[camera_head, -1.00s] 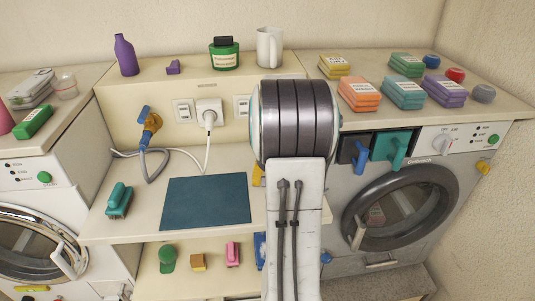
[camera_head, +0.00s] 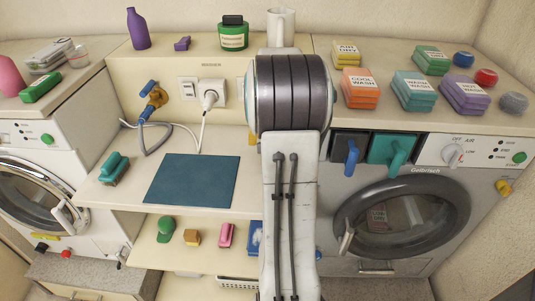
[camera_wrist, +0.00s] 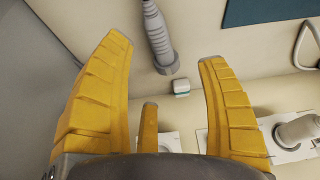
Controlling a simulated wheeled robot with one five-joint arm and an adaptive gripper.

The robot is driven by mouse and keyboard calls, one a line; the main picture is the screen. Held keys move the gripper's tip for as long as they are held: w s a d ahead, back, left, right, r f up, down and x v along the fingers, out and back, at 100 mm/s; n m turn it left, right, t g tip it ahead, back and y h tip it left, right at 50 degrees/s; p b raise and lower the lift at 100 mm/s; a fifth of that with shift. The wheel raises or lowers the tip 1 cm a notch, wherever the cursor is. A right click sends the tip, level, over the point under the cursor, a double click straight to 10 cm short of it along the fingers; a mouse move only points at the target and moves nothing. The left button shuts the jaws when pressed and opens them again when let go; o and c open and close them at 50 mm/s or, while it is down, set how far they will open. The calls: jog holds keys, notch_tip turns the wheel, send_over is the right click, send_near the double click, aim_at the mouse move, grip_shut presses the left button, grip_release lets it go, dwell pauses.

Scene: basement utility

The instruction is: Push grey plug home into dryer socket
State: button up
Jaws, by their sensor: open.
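In the wrist view a grey plug-like piece (camera_wrist: 158,38), ribbed at its upper end, shows beyond and between my fingers, apart from them. My gripper (camera_wrist: 165,50) has its two yellow fingers spread wide with nothing between the tips. A narrow yellow piece also shows between the fingers. In the head view my arm hides my gripper and the grey plug. The dryer (camera_head: 425,180) stands at the right. The dryer socket cannot be made out; my arm covers part of the wall panel. A white plug (camera_head: 209,98) sits in the socket left of my arm, and also shows in the wrist view (camera_wrist: 298,130).
A blue mat (camera_head: 190,180) and a teal brush-like item (camera_head: 114,168) lie on the bench. A grey cable with a blue-handled tap (camera_head: 154,95) is at the left. Bottles and a mug stand on the ledge above.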

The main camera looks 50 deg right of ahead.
jog(key=shift+d+x, duration=0.2)
jog(key=shift+x, duration=2.9)
jog(key=shift+s, duration=0.1)
jog(key=shift+c, duration=0.3)
jog(key=c, duration=1.3)
